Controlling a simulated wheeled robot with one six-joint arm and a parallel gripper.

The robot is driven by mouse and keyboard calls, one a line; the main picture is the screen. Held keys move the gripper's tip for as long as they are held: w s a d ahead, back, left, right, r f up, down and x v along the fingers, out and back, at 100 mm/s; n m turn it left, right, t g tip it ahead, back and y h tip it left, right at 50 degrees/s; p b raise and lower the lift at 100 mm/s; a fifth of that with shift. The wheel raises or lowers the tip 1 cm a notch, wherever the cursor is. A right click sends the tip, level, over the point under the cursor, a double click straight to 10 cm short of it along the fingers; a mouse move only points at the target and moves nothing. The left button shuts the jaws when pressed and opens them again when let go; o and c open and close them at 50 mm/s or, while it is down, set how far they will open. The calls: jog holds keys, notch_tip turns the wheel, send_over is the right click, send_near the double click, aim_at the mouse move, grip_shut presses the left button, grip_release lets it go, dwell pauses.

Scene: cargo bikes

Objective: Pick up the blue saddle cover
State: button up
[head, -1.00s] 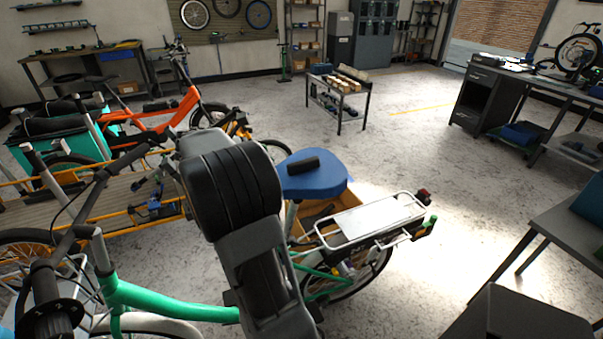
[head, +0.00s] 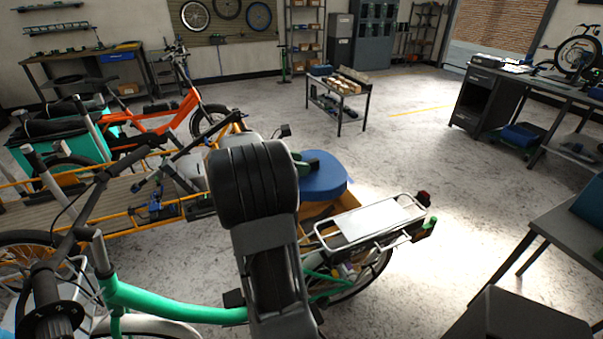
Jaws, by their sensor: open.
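The blue saddle cover (head: 325,180) sits on the saddle of the green bike, just right of my arm. Its left part is hidden behind the large black joint of my arm. A small dark and green part, which looks like the end of my gripper (head: 307,161), shows at the cover's upper left. It overlaps the cover in the picture; I cannot tell whether it touches. The rest of my gripper is hidden behind the arm. It is open, with nothing seen held in it.
A white rear rack (head: 370,220) stands right of the cover. The green bike's frame (head: 165,303) runs below my arm. A yellow cargo bike (head: 120,226) and an orange bike (head: 165,122) stand left. Floor beyond the rack is clear up to a small trolley (head: 338,103).

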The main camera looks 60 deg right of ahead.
grip_shut()
dwell(0.6)
jog(key=shift+r, duration=0.1)
